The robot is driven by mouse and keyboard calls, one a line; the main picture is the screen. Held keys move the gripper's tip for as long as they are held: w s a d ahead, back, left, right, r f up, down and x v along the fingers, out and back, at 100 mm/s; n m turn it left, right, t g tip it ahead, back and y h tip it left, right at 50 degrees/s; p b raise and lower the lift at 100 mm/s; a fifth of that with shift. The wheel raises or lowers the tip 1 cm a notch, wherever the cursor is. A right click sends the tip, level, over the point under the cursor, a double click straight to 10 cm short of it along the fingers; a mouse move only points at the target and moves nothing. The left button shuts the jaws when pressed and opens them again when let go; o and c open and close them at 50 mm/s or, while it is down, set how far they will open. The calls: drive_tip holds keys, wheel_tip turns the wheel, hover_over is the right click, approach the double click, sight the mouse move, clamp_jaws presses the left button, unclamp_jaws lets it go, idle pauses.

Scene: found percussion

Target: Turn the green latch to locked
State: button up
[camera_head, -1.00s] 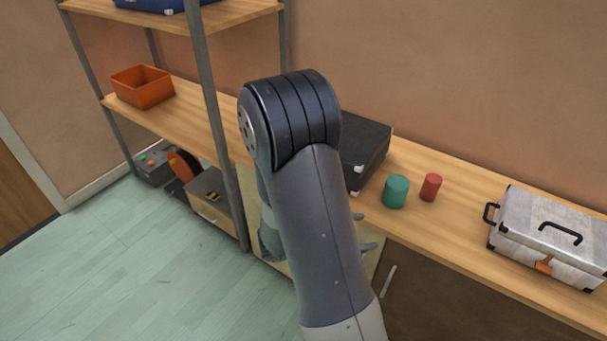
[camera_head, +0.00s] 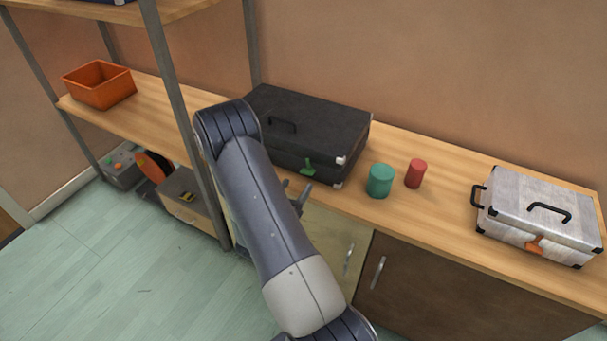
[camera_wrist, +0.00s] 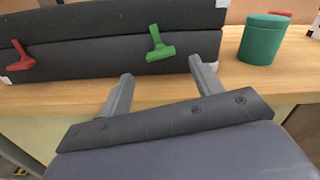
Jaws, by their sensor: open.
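The green latch (camera_head: 308,167) is on the front face of the black case (camera_head: 318,117), near its right end. In the wrist view the green latch (camera_wrist: 158,44) shows a stem tilted slightly left of upright, over a wider foot across the seam between lid and body. A red latch (camera_wrist: 20,56) is on the same face at the left; in the head view it is hidden behind my arm. My gripper (camera_wrist: 160,70) is open and empty, its two fingers pointing at the case front, with the green latch ahead between them. In the head view my gripper (camera_head: 296,194) is just before the bench edge.
A green cylinder (camera_head: 380,181) and a red cylinder (camera_head: 415,174) stand right of the case. A silver case (camera_head: 540,215) with an orange latch (camera_head: 534,246) sits farther right. A metal shelf post (camera_head: 186,120) stands left of my arm; an orange bin (camera_head: 99,86) is on the shelf.

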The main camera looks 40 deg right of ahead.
sight(310, 169)
drive_tip(key=x, duration=0.6)
drive_tip(key=shift+p, duration=0.3)
drive_tip(key=c, duration=1)
drive_tip(key=shift+f+m+b, duration=0.25)
drive_tip(key=shift+m+b, duration=0.35)
drive_tip(key=shift+b, duration=0.5)
drive_tip(key=shift+m+b, duration=0.5)
drive_tip(key=shift+b, duration=0.3)
drive_tip(key=shift+r+m, duration=0.2)
drive_tip(key=shift+m, duration=0.1)
